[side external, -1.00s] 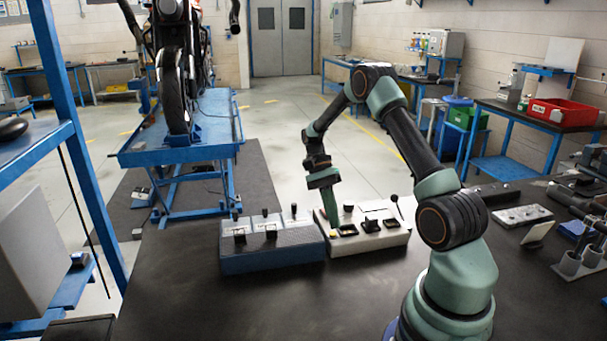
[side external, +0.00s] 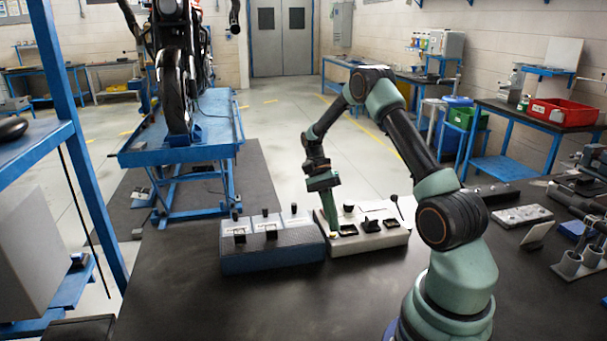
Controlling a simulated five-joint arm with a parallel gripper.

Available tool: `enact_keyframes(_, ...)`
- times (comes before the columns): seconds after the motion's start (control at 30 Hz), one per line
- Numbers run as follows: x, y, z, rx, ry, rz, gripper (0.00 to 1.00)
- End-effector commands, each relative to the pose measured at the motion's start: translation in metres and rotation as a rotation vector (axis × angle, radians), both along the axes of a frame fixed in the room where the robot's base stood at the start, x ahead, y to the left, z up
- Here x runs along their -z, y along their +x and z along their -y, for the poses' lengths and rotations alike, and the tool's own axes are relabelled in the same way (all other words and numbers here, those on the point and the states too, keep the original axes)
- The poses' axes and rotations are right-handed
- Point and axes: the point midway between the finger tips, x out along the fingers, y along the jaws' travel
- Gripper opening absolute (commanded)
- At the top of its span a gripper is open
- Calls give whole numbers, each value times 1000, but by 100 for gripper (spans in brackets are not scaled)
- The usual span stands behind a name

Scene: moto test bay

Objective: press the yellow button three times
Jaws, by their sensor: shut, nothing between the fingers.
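The yellow button (side external: 333,236) shows only as a small yellowish patch near the left front of a white control box (side external: 368,245). My gripper (side external: 334,229) is shut and empty and points down at this spot. Its tips cover most of the button and look to be at or just above it. I cannot tell whether they touch it or whether it is pressed down.
A blue-grey control box (side external: 272,262) with black switches stands close on the left. The white box also carries a black knob (side external: 348,208), dark switches and a thin lever (side external: 397,206). The dark bench top in front is clear.

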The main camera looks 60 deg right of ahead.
Motion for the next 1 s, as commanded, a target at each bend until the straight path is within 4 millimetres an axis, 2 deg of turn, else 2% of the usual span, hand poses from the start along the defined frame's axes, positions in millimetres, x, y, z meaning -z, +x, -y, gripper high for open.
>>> enact_keyframes(1.0, 7, 0, 0, 0, 0, 0, 0)
